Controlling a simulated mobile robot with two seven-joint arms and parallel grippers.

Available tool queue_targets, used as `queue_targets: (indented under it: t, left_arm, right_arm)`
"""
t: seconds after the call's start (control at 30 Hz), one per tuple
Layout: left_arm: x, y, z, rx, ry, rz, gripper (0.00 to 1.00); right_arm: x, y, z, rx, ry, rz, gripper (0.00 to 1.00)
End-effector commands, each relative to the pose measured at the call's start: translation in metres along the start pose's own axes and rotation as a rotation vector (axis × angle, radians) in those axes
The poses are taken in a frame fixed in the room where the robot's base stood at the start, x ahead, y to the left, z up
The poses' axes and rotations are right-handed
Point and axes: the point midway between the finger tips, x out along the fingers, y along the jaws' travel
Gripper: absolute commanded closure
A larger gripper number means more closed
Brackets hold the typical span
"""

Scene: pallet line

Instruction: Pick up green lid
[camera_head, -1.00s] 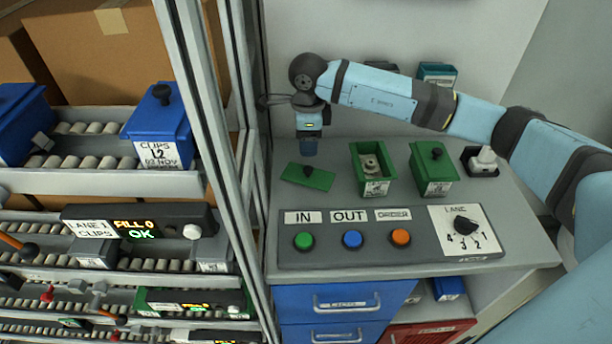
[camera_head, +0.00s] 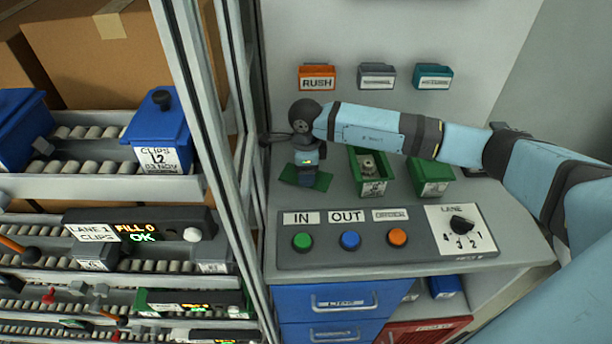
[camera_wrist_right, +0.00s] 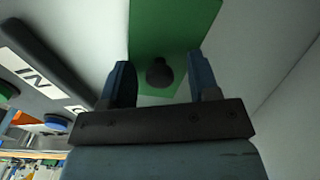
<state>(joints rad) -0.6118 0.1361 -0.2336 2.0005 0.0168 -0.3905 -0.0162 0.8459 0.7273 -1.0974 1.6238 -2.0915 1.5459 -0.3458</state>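The green lid (camera_head: 322,181) lies on the grey worktop at its left end, partly hidden by my right gripper (camera_head: 306,178). In the right wrist view the lid (camera_wrist_right: 176,30) is a green plate with a dark round knob (camera_wrist_right: 159,72). The two fingers of my right gripper (camera_wrist_right: 160,84) are apart, one on each side of the knob, with gaps between. I cannot tell how high the fingertips are above the lid. My left gripper is not in view.
An open green bin (camera_head: 371,188) with parts inside and a lidded green bin (camera_head: 431,188) stand right of the lid. A button panel (camera_head: 322,258) lies in front. A metal frame post (camera_head: 209,110) rises to the left. Small bins, including orange RUSH (camera_head: 317,83), hang behind.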

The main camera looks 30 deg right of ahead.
Motion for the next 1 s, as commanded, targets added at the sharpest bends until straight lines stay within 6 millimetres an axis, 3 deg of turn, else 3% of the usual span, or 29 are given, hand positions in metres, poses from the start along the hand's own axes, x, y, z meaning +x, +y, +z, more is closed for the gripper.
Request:
queue_targets:
  t: [0.03,0.2,0.23,0.67,0.87,1.0]
  left_arm:
    - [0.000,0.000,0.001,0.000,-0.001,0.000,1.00]
    - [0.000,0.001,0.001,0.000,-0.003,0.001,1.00]
    - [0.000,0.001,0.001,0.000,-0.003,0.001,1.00]
    - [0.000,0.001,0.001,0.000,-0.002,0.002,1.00]
    - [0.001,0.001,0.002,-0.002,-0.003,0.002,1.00]
    - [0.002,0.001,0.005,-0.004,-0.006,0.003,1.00]
  right_arm:
    - [0.000,0.000,0.000,0.000,0.000,0.000,0.53]
    - [0.000,0.000,0.000,0.000,0.000,0.000,0.93]
    - [0.000,0.000,0.000,0.000,0.000,0.000,0.96]
    - [-0.008,-0.001,0.000,0.001,-0.001,-0.002,0.96]
    - [-0.037,-0.001,0.000,-0.001,-0.003,-0.004,0.96]
    - [-0.072,-0.002,0.000,0.000,-0.003,-0.005,0.96]
